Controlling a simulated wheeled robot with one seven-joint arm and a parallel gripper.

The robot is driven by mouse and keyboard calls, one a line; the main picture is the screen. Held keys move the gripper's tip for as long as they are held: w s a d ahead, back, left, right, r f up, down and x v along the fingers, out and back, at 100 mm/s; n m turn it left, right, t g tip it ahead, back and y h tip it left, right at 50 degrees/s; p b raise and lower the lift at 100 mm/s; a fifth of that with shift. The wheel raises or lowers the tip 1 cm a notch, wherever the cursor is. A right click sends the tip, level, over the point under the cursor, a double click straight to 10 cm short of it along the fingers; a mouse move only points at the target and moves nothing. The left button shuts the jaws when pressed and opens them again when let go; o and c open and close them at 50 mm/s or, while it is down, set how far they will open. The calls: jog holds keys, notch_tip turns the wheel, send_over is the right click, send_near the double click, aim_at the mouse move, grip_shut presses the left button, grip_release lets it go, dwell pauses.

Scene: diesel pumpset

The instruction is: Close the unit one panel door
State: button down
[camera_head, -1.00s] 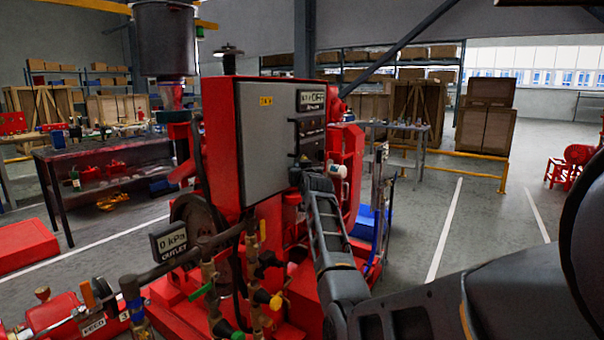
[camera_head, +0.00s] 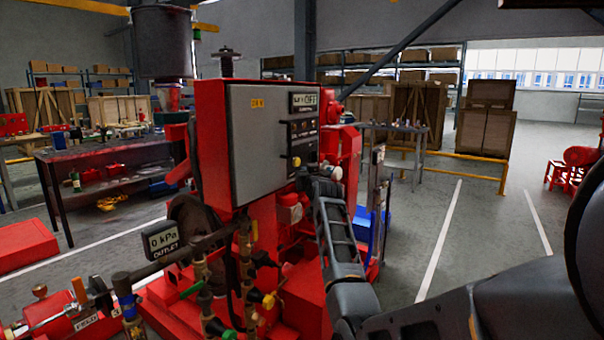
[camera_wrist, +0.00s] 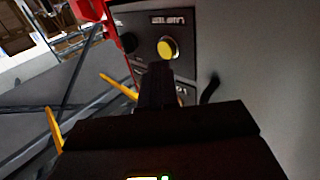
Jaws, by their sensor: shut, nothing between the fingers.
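The grey panel door (camera_head: 262,150) is the front of the red cabinet (camera_head: 208,150) in the head view. It carries a yellow label and a dark control section at its right with an OFF display. It looks flush or nearly flush with the cabinet; I cannot tell whether a small gap stays. My gripper (camera_head: 316,178) is at the door's lower right edge, shut and empty. In the wrist view its fingers (camera_wrist: 157,82) point at the dark control plate, just below a yellow button (camera_wrist: 167,48). A black handle (camera_wrist: 210,88) shows right of them on the grey surface. Contact is unclear.
A workbench (camera_head: 110,155) is at the left. A blue bin (camera_head: 362,228) and another table (camera_head: 405,132) are behind my arm. Floor at the right is open.

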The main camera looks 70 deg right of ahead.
jog(key=s+a+b, duration=0.1)
jog(key=s+a, duration=0.1)
jog(key=s, duration=0.6)
jog(key=w+a+f+n+t+y, duration=0.1)
jog(key=w+a+f+n+y, duration=0.1)
jog(key=a+f, duration=0.85)
jog(key=w+a+f+n+t+y, duration=0.15)
jog(key=a+f, duration=0.55)
jog(key=a, duration=0.7)
jog(key=s+a+f+n+t+y, duration=0.1)
jog(key=s+a+f+n+y, duration=0.15)
jog(key=a, duration=0.75)
jog(key=s+a+f+n+t+y, duration=0.1)
jog(key=s+a+f, duration=0.3)
jog(key=a, duration=0.6)
jog(key=s+a+r+n+y, duration=0.2)
jog(key=s+a+r+y, duration=0.2)
jog(key=s+a, duration=0.6)
jog(key=s+a+r+n+y, duration=0.2)
jog(key=s+a+r+y, duration=0.2)
jog(key=s+a, duration=0.6)
jog(key=shift+s, duration=0.4)
